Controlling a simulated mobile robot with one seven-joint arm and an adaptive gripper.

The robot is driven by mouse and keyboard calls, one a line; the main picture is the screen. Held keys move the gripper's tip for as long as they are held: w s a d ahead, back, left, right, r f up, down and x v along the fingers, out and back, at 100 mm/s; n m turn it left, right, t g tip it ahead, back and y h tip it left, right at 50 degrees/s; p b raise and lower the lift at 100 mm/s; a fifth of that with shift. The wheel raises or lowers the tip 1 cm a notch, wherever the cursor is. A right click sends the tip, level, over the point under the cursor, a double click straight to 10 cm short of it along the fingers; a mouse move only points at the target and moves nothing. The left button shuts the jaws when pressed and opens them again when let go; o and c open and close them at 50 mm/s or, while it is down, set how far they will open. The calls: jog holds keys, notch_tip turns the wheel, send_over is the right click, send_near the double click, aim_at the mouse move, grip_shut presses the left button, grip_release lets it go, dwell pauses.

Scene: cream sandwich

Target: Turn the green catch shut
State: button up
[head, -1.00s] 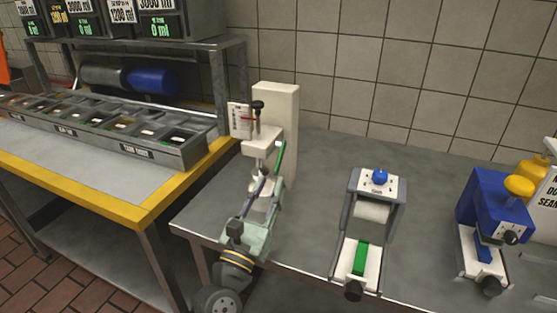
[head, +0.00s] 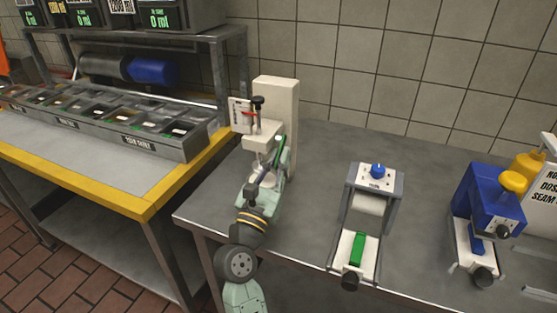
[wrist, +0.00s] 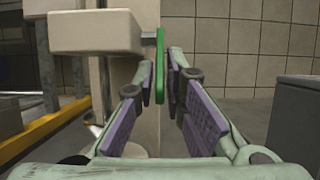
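The green catch (head: 281,150) is a thin, upright bar on the right side of the cream machine (head: 276,105). In the wrist view the green catch (wrist: 160,62) shows edge-on, attached to a grey pivot beside the cream block. My gripper (head: 273,158) reaches up to it from the front. In the wrist view my gripper's two purple-padded fingers (wrist: 161,72) converge with the catch between their tips. The catch's lower end shows between the fingers.
A grey machine with a blue knob (head: 377,171) and a blue machine (head: 493,200) stand to the right. A topping counter with a yellow edge (head: 150,208) is to the left. The tiled wall is behind. The grey table is bare between the machines.

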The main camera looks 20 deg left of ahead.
grip_shut()
jog(key=shift+r, duration=0.1)
jog(key=shift+s+r, duration=0.15)
jog(key=shift+r, duration=0.05)
jog(key=shift+s+r+g, duration=0.15)
jog(key=shift+g, duration=0.45)
jog(key=shift+s+r+g, duration=0.1)
jog(key=shift+r+g, duration=0.05)
jog(key=shift+g, duration=0.45)
jog(key=shift+s+g, duration=0.1)
jog(key=shift+g, duration=0.2)
jog(key=shift+o, duration=2.1)
grip_release()
jog(key=shift+f, duration=0.1)
